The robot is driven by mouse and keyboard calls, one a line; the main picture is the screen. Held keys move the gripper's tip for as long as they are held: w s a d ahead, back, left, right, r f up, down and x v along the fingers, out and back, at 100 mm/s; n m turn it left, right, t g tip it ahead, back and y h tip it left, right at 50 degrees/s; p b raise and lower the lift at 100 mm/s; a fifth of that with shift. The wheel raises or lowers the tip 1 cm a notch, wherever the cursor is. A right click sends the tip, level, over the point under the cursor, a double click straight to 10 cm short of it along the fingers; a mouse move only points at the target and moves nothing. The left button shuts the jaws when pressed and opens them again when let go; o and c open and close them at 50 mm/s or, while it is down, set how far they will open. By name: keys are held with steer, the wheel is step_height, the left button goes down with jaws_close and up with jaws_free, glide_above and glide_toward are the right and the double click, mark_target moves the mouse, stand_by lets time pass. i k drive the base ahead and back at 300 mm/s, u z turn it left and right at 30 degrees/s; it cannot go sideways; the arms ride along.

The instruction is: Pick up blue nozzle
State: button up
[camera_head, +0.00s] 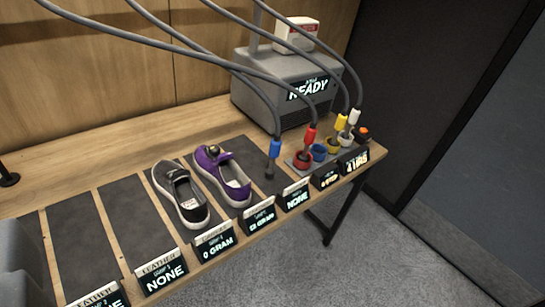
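The blue nozzle (274,149) is at the end of a grey hose, right of the purple shoe (222,175). It is roughly upright, its dark tip down at the dark mat; I cannot tell whether the tip touches. It is outside the blue cup (319,153), which looks empty. My gripper is not in view.
The red nozzle (311,135), yellow nozzle (341,122) and white nozzle (354,117) stand at their cups to the right. Grey hoses arch above. A black shoe (180,195) is left. A grey machine reading READY (275,82) stands behind. Labelled displays (214,241) line the front edge.

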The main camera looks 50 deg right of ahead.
mark_target(275, 143)
steer(key=u, duration=0.1)
steer(key=k, duration=0.45)
steer(key=z, duration=0.6)
steer(key=i, duration=1.45)
steer(key=u, duration=0.35)
